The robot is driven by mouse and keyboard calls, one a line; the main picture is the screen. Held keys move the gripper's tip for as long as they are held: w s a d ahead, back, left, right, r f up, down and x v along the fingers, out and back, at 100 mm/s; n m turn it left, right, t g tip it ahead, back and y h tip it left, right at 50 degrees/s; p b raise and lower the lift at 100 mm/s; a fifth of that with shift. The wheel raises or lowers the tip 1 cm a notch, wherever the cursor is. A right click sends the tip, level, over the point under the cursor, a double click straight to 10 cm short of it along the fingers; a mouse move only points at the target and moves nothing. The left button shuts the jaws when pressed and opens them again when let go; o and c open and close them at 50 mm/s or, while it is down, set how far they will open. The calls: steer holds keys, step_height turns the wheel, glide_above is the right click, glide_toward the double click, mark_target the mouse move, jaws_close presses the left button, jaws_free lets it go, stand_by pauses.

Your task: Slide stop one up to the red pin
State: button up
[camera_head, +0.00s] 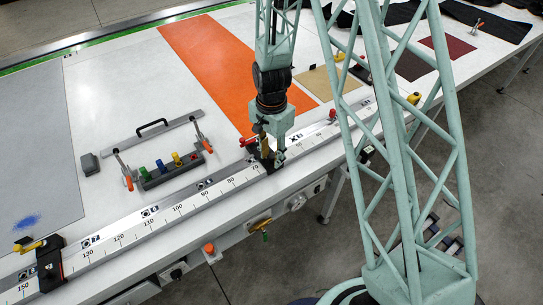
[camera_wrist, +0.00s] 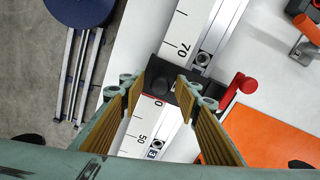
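A black stop with a red handle (camera_wrist: 236,90) sits on the white graduated rail (camera_head: 185,208), near the 60 to 70 marks. My gripper (camera_wrist: 163,92) is above this stop, its two fingers apart on either side of the black body (camera_wrist: 158,76). Whether the fingers touch it cannot be told. In the head view my gripper (camera_head: 268,152) partly hides the stop, and its red handle (camera_head: 246,142) shows on the left. A small red part (camera_head: 332,114) stands farther right along the rail; I cannot tell if it is the red pin. No label shows which stop is stop one.
Another black stop (camera_head: 49,262) with a yellow lever (camera_head: 28,246) is at the rail's left end. A clamped block with coloured knobs (camera_head: 172,168) lies behind the rail. An orange sheet (camera_head: 225,70) lies behind my gripper. The rail looks clear between the two black stops.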

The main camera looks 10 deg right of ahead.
steer(key=shift+f, duration=0.1)
steer(key=shift+c, duration=0.2)
jaws_close()
steer(key=shift+d, duration=0.1)
